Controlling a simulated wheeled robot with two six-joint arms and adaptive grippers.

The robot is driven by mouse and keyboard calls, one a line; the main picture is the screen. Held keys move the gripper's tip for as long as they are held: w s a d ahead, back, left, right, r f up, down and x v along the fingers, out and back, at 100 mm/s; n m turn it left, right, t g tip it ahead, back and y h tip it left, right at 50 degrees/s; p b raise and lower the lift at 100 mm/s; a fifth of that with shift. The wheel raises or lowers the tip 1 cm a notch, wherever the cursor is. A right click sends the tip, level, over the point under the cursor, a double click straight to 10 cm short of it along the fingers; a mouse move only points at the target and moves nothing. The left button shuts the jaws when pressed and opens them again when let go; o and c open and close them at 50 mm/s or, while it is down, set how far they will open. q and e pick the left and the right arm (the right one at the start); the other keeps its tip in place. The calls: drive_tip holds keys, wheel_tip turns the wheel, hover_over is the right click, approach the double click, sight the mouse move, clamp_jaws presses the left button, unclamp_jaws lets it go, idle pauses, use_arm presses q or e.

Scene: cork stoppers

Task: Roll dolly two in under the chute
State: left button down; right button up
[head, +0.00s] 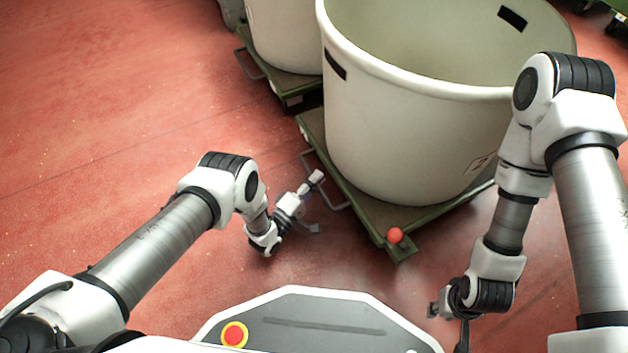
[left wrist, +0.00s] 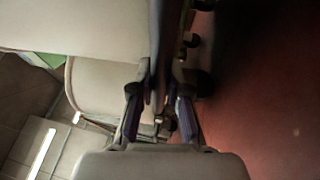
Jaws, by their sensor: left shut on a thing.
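Dolly two (head: 372,215) is a green wheeled platform under a large cream tub (head: 400,140). A label that looks like a 2 is on the tub's lower right side. My left gripper (head: 317,203) is at the metal handle (head: 340,205) on the dolly's left side and is shut on it. In the left wrist view, its two fingers (left wrist: 158,110) stand either side of a part in shadow. My right gripper (head: 435,308) hangs low, right of the dolly's near corner, apart from it; its fingers are too small to read. The chute is not in view.
A red knob (head: 395,235) sits at the dolly's near corner. A second cream tub (head: 285,35) on a green dolly (head: 285,80) stands close behind to the left. The red floor (head: 110,130) is clear at left.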

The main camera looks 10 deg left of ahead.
use_arm(q)
drive_tip(key=c, duration=1.1)
unclamp_jaws()
drive_tip(key=shift+w+d, duration=0.2)
drive_tip(key=shift+d, duration=0.05)
drive_tip(key=shift+c, duration=0.2)
drive_tip(key=v, duration=1.2)
